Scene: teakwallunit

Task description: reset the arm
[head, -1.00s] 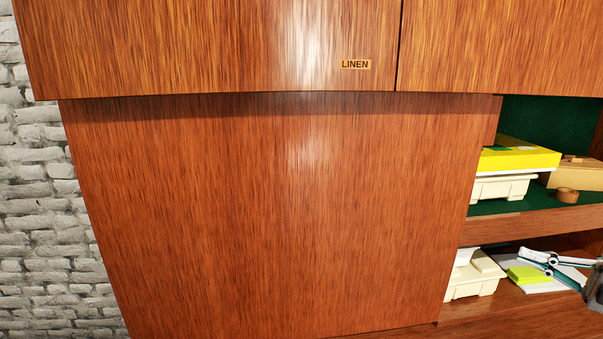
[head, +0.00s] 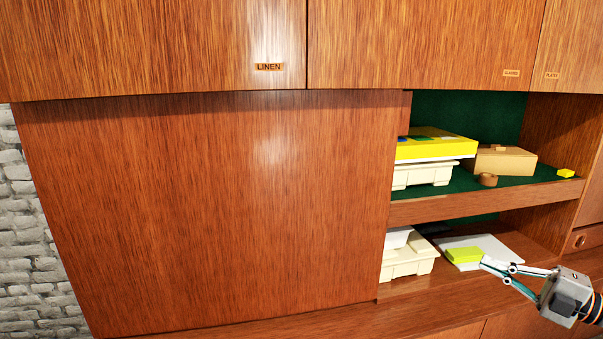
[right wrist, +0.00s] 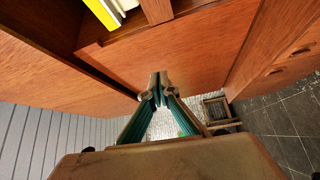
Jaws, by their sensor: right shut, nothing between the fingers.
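My right gripper (head: 484,263) reaches in from the right in the head view, over the wall unit's lower ledge. Its fingertips come close together near a yellow-green block (head: 464,255); whether they touch it I cannot tell. In the right wrist view the fingers (right wrist: 157,92) meet at the tips with nothing between them. My left gripper is in neither view.
The wall unit has a large wooden panel (head: 210,210) and upper doors, one labelled LINEN (head: 269,67). An open shelf holds a yellow box (head: 437,147) and a cardboard box (head: 505,160). Cream bins (head: 408,262) stand below. A brick wall (head: 45,250) is at left.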

